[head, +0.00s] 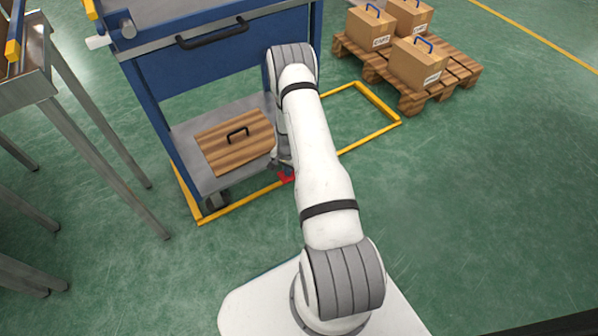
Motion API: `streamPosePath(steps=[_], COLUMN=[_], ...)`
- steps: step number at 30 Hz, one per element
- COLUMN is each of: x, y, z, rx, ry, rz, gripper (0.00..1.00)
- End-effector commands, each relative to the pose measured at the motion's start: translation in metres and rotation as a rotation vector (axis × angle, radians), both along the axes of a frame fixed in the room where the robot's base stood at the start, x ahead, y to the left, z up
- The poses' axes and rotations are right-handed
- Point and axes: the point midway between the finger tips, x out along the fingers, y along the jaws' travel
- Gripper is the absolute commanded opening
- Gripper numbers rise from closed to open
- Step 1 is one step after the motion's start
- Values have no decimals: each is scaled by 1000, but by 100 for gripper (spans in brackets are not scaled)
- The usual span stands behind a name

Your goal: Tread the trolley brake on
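The trolley (225,63) is blue with a grey lower shelf and a dark handle, and stands ahead of me inside a yellow floor outline. A red brake pedal (286,177) shows low at the trolley's near right side, close to the floor. My arm reaches over to the trolley and bends down. My gripper (283,163) is low beside the red pedal, mostly hidden behind my arm. I cannot tell whether it touches the pedal, or whether its fingers are open or shut. A black caster (217,201) shows at the near left corner.
A wooden board (222,146) with a black handle lies on the lower shelf. A metal table (28,88) stands at the left. A pallet (412,97) with cardboard boxes (418,64) is at the back right. Green floor on the right is clear.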

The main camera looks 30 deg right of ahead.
Motion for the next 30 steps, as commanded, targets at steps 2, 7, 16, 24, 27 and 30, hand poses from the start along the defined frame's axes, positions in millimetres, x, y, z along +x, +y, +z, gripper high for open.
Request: streamPosePath(steps=[2,7,16,24,27,30], x=[0,0,0,0,0,0], y=[0,0,0,0,0,0], z=[-4,-9,-8,8,17,25], rx=[0,0,0,0,0,0], ry=[0,0,0,0,0,0], rz=[0,0,0,1,1,1], gripper=[0,0,0,0,0,0])
